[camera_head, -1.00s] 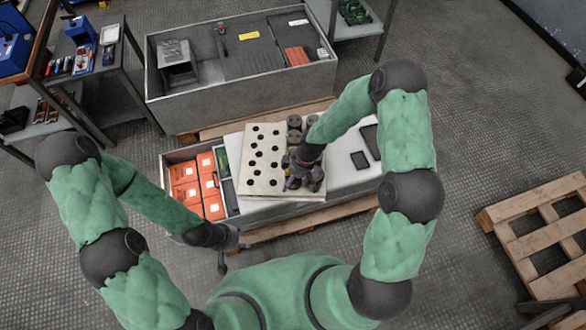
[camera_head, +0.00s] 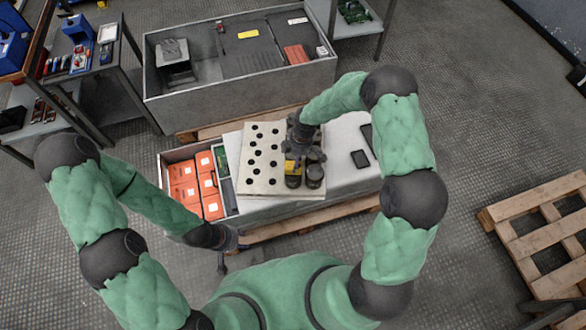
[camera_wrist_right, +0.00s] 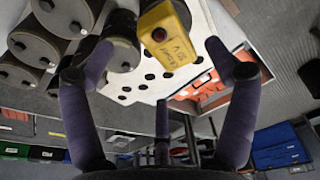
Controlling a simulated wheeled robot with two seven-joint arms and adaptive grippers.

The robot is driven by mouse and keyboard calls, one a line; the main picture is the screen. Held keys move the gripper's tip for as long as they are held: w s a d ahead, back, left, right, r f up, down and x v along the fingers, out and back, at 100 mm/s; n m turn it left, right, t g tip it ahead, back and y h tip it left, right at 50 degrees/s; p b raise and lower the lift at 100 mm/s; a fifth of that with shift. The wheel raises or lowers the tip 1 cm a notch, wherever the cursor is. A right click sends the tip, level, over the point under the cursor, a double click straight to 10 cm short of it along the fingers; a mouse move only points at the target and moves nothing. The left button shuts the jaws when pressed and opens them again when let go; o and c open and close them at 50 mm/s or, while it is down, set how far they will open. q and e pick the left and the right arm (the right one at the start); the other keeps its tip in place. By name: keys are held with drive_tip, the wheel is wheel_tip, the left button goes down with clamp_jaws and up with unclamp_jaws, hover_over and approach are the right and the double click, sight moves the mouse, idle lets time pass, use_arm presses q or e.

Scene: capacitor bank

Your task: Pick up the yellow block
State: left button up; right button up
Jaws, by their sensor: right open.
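The yellow block (camera_head: 292,167) shows just below my right gripper (camera_head: 296,152), beside dark cylinders at the right part of the pale board with holes (camera_head: 252,185). In the right wrist view the yellow block (camera_wrist_right: 172,38) has dark lettering and a dark red round spot on its near end. It lies between and beyond the spread fingers of my right gripper (camera_wrist_right: 160,75), which is open and empty. Whether a finger touches the block or a cylinder I cannot tell. My left gripper (camera_head: 226,247) hangs low at the left, away from the block; its fingers are too small to read.
Grey cylinders (camera_wrist_right: 88,45) crowd close to the right gripper's left finger. Orange boxes (camera_head: 183,182) fill a crate left of the board. A grey bin (camera_head: 240,97) stands behind it. A dark flat device (camera_head: 360,158) lies on the white surface to the right.

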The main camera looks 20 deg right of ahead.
sight(293, 163)
drive_tip(key=f+b, duration=0.1)
drive_tip(key=f, duration=0.2)
drive_tip(key=f+b, duration=0.1)
drive_tip(key=f, duration=0.1)
drive_tip(key=shift+a+b, duration=0.3)
drive_tip(key=shift+a, duration=0.1)
drive_tip(key=shift+r, duration=0.1)
drive_tip(key=shift+c, duration=0.9)
drive_tip(key=c, duration=1.3)
drive_tip(key=shift+r, duration=0.1)
drive_tip(key=shift+r+p, duration=0.5)
wheel_tip(293, 163, up, 2)
drive_tip(key=shift+r+p, duration=0.15)
drive_tip(key=shift+p, duration=0.55)
drive_tip(key=s+d+r+p, duration=0.1)
drive_tip(key=s+r, duration=0.2)
drive_tip(key=s, duration=0.1)
drive_tip(key=s+d+r+p, duration=0.1)
drive_tip(key=s+r+p, duration=0.1)
drive_tip(key=s, duration=0.3)
drive_tip(key=s+d+r+p, duration=0.1)
drive_tip(key=s+d+r, duration=0.1)
drive_tip(key=s+r, duration=0.2)
drive_tip(key=shift+s+r+p, duration=0.25)
drive_tip(key=shift+p, duration=0.15)
